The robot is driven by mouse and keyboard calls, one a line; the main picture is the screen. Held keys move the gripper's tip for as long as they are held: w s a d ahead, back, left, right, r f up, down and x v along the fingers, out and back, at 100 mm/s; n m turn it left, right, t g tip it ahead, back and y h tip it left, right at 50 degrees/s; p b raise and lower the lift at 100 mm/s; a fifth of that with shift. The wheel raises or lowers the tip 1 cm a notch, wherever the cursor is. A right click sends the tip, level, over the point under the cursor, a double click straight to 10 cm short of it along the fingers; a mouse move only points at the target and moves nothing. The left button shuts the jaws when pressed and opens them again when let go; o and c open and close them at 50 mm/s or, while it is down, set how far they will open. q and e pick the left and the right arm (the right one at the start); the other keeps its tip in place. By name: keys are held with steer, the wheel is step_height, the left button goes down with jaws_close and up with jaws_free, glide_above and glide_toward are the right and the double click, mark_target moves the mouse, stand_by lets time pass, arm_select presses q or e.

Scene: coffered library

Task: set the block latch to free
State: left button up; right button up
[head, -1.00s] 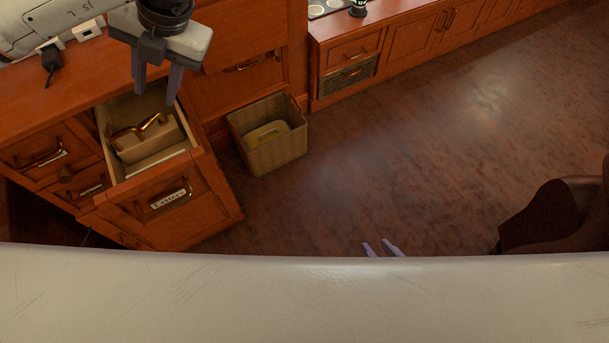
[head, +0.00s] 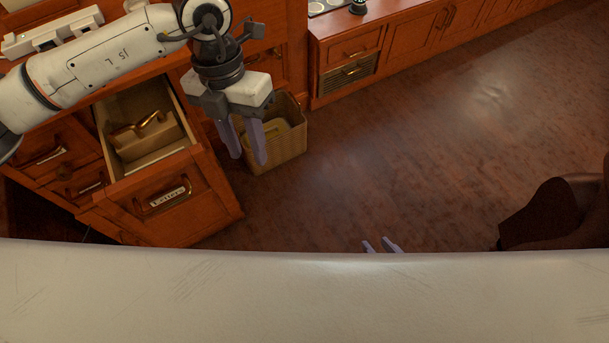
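The open drawer labelled "Letters" (head: 167,197) stands at the left. Inside it is a tan block (head: 152,142) with a brass lever (head: 148,121) on its top, which I take to be the block latch. The lever lies slanted, its right end raised; I cannot tell its setting. My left gripper (head: 248,158) is open and empty, fingers pointing down, right of the drawer and in front of the wicker basket. It is apart from the lever. My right gripper (head: 379,245) shows only its fingertips above the pale edge; they are apart, with nothing seen between them.
The wicker basket (head: 290,145) stands on the floor beside the desk, partly hidden by my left gripper. Low wooden cabinets (head: 352,50) run along the back. A dark brown chair (head: 548,215) is at the right. The wooden floor (head: 410,140) between is clear.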

arm_select(q)
steer(key=s+d+g+h, duration=0.2)
steer(key=s+d+h, duration=0.3)
steer(key=d, duration=0.5)
steer(key=shift+s+d+f+m, duration=0.2)
steer(key=shift+s+m, duration=0.2)
steer(key=shift+s, duration=0.25)
